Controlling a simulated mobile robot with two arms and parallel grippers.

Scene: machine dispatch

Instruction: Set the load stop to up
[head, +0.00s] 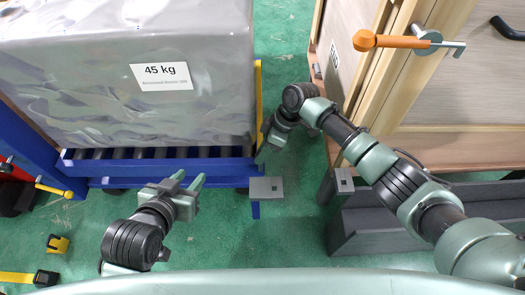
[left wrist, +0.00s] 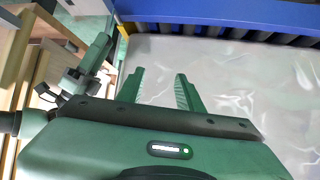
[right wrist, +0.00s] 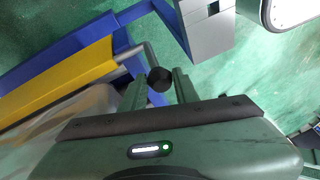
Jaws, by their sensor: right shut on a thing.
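The load stop appears to be the yellow bar (head: 259,92) at the right edge of the blue roller cart (head: 90,168). In the right wrist view the yellow bar (right wrist: 72,68) lies along a blue frame, and a grey rod with a black knob (right wrist: 158,79) sticks out near its end. My right gripper (right wrist: 158,88) is shut on the black knob; in the head view the right gripper (head: 268,146) is beside the cart's front right corner and hides the knob. My left gripper (head: 188,182) is open and empty in front of the cart.
A large grey wrapped load marked 45 kg (head: 195,110) rests on the cart's rollers. A grey box (head: 266,188) on a blue post stands at the cart's front right. A wooden cabinet with an orange handle (head: 393,41) is at the right. Green floor (head: 230,245) is open in front.

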